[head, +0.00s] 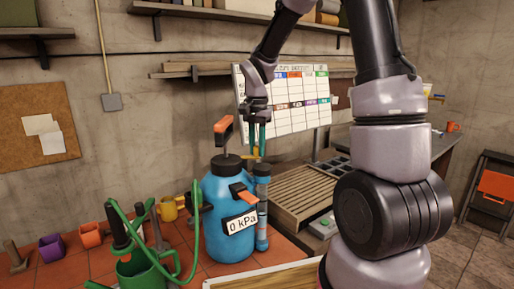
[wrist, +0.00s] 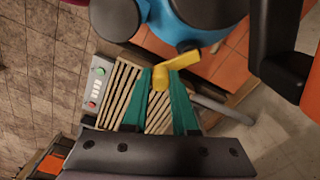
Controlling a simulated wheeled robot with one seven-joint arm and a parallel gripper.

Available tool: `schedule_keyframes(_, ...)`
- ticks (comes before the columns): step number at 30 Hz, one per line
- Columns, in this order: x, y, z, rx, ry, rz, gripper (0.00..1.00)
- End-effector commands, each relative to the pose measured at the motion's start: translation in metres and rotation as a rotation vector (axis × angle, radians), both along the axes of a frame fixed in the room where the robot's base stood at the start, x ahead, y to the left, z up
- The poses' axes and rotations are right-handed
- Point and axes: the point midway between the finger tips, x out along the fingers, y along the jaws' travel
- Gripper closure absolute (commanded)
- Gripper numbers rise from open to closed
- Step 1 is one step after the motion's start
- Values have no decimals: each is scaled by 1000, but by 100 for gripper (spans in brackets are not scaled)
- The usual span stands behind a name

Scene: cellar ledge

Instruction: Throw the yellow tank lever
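The blue tank (head: 228,215) stands on the tiled ledge with a black cap, an orange top handle and a "0 kPa" label. Its yellow lever (head: 256,154) shows at the top right, partly hidden by my fingers. In the wrist view the yellow lever (wrist: 183,62) is a short bar with a bent end. My gripper (head: 257,148) points down over it with two teal fingers. In the wrist view my gripper (wrist: 160,72) has its fingertips apart, one on each side of the bent end. Whether either fingertip touches it is unclear.
A slatted wooden rack (head: 295,195) lies right of the tank. A yellow mug (head: 169,209), an orange cup (head: 91,234) and a purple cup (head: 51,247) stand to the left.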

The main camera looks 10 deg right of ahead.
Motion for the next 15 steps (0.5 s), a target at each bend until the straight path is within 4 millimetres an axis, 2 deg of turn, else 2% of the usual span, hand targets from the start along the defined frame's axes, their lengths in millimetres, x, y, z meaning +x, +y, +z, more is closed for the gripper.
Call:
schedule_keyframes(8,1,0,0,0,0,18,100)
schedule_keyframes(15,6,-1,1,1,-1,124,100)
